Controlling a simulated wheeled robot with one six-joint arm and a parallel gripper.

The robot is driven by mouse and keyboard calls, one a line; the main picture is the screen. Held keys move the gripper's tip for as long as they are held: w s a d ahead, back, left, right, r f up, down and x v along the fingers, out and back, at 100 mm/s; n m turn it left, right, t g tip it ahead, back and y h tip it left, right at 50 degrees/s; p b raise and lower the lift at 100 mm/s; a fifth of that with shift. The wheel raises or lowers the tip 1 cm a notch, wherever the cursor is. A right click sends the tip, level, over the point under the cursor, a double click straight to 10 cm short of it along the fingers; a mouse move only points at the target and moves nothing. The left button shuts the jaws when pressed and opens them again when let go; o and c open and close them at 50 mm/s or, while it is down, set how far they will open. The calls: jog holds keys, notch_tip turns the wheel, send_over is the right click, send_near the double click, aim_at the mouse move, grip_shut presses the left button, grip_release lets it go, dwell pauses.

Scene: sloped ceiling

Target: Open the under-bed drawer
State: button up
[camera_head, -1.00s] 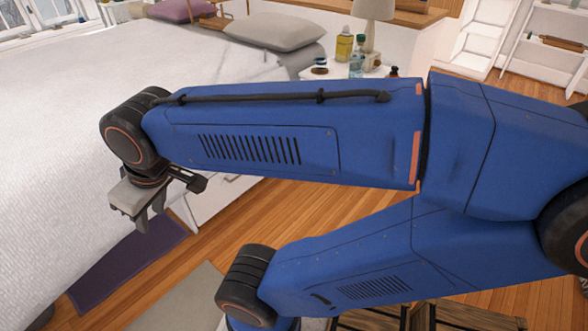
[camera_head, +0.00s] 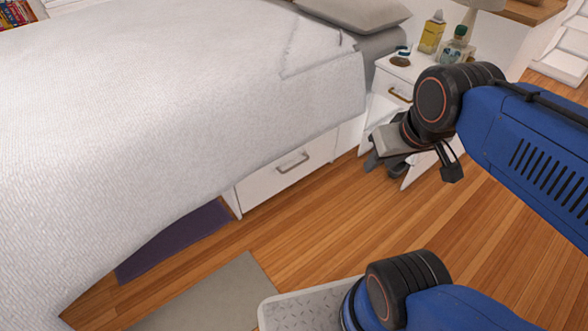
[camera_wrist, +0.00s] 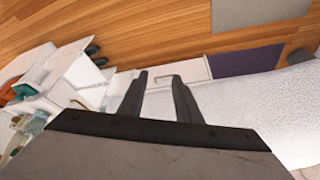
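The under-bed drawer (camera_head: 268,184) has a white front with a metal bar handle (camera_head: 292,162). It sits low under the bed's white cover and looks shut. My gripper (camera_head: 383,168) is in front of the nightstand, to the right of the drawer handle in the head view, and apart from it. In the wrist view, my gripper's two dark fingers (camera_wrist: 160,78) are spread with nothing between them. The handle also shows there near the right fingertip (camera_wrist: 176,79), beyond it, partly hidden by the finger.
The bed (camera_head: 180,100) overhangs the drawer. A white nightstand (camera_head: 392,78) with bottles stands right of it, partly hidden by my arm. Wood floor (camera_head: 300,225) before the drawer is clear.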

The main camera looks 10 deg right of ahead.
jog(key=shift+d, duration=0.4)
